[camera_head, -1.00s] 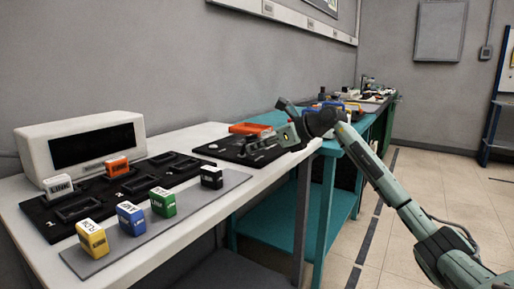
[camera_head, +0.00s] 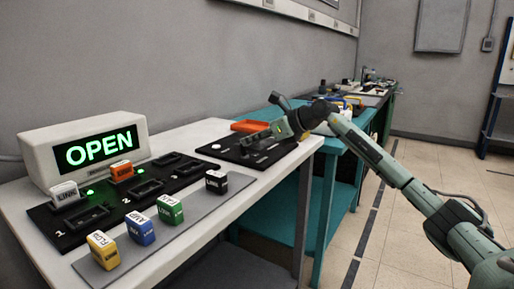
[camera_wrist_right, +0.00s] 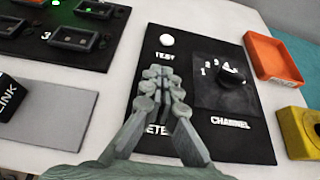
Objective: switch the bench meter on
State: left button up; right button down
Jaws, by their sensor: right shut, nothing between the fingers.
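The bench meter (camera_head: 36,153) is a white box at the left of the bench; its screen shows "OPEN" in green. A black control panel (camera_head: 272,157) lies further along the bench. In the right wrist view the panel (camera_wrist_right: 245,145) has a round white button (camera_wrist_right: 167,39) marked TEST and a black CHANNEL knob (camera_wrist_right: 232,77). A label ending in "ETE", partly covered, lies under my fingers. My right gripper (camera_head: 252,139) is shut and empty over the panel's left part; its fingertips show in the wrist view (camera_wrist_right: 162,82). They hide any switch there, and contact is unclear. My left gripper is out of view.
A black socket board (camera_head: 70,236) holds a white block (camera_head: 64,193) and an orange block (camera_head: 121,171), with green lights beside them. Several coloured blocks stand on a grey strip (camera_head: 190,233) in front. An orange tray (camera_head: 248,126) sits behind the panel.

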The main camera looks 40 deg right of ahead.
jog(key=shift+w+a, duration=0.15)
jog(key=shift+w, duration=0.2)
jog(key=shift+s+r, duration=0.15)
jog(key=shift+r, duration=0.05)
jog(key=shift+r+p, duration=0.7)
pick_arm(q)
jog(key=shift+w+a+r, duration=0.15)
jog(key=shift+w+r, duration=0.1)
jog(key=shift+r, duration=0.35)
pick_arm(e)
jog(key=v, duration=1.2)
jog(key=shift+f, duration=0.1)
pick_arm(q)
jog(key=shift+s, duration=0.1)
